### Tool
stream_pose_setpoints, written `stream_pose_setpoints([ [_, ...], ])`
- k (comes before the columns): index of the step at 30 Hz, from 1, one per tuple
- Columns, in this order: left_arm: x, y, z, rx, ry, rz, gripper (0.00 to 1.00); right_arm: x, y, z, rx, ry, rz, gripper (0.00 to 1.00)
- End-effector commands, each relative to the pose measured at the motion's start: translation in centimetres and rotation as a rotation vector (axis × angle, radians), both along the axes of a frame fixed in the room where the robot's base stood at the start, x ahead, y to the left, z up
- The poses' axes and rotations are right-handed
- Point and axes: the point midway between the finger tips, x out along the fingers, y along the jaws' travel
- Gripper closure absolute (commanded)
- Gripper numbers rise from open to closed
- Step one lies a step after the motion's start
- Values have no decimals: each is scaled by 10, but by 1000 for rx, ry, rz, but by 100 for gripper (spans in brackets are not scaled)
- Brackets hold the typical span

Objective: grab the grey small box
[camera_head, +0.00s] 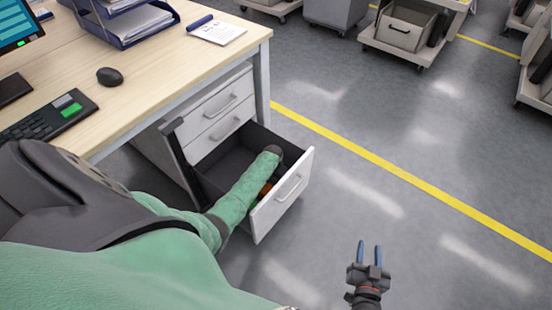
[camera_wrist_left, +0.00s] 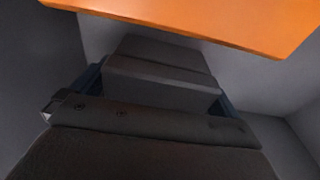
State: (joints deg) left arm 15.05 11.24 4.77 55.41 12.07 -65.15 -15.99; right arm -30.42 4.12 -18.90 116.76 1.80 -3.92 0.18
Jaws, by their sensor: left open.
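My left arm reaches down into the open bottom drawer (camera_head: 282,205) of the desk cabinet in the head view, and its gripper is hidden there. In the left wrist view a grey block-like thing, apparently the grey small box (camera_wrist_left: 160,70), lies ahead of my left gripper (camera_wrist_left: 158,92). The blue fingers are apart, one on each side of it. Whether they touch it I cannot tell. My right gripper (camera_head: 370,245) is empty over the floor, right of the drawer, its two blue fingers apart.
An orange thing (camera_wrist_left: 200,22) spans the top of the left wrist view, close to the grey one. The drawer's walls surround my left gripper. The desk (camera_head: 165,75) carries a keyboard, mouse (camera_head: 110,76) and paper tray. The floor on the right is clear up to the trolleys (camera_head: 405,35).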

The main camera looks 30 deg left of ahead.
Motion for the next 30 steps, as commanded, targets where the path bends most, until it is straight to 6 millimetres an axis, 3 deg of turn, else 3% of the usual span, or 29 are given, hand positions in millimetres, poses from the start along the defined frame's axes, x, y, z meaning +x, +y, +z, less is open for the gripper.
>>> stream_pose_setpoints([
  [7, 1, 0, -9, 0, 0, 0, 0, 8, 0, 31, 22, -95, -7, 64],
  [17, 1, 0, -10, 0, 0, 0, 0, 9, 0, 37, 27, -113, -9, 64],
  [23, 1, 0, -10, 0, 0, 0, 37, 9, 1, 37, 27, -113, -9, 64],
  [30, 1, 0, -10, 0, 0, 0, 39, 9, 1, 37, 26, -111, -9, 64],
])
